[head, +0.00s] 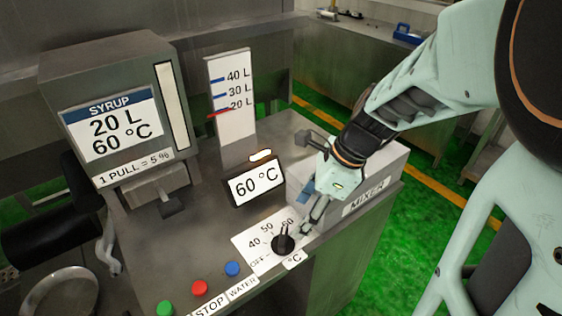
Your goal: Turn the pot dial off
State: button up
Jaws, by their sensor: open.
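The black dial (282,244) sits on a white plate (254,242) marked OFF, 40, 50, 60 and °C, near the front edge of the steel counter. Its raised grip points up toward the 50 to 60 side, away from OFF; the exact setting is hard to read. My gripper (307,222) is open and empty, pointing down just right of and above the dial. Its fingertips are close to the dial; I cannot tell if they touch it. A display (255,182) behind the dial reads 60 °C.
Green (165,308), red (199,288) and blue (232,269) buttons lie left of the dial. A level gauge (231,98) stands behind the display. The syrup dispenser (112,125) is at left. The mixer box (367,191) is close behind my gripper.

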aim_at(284, 236)
jog(key=b+x, duration=0.8)
jog(key=x, duration=0.1)
jog(key=shift+w+f, duration=0.1)
jog(key=shift+f, duration=0.25)
jog(key=shift+r, duration=0.1)
jog(key=shift+c, duration=0.3)
jog(key=c, duration=1.1)
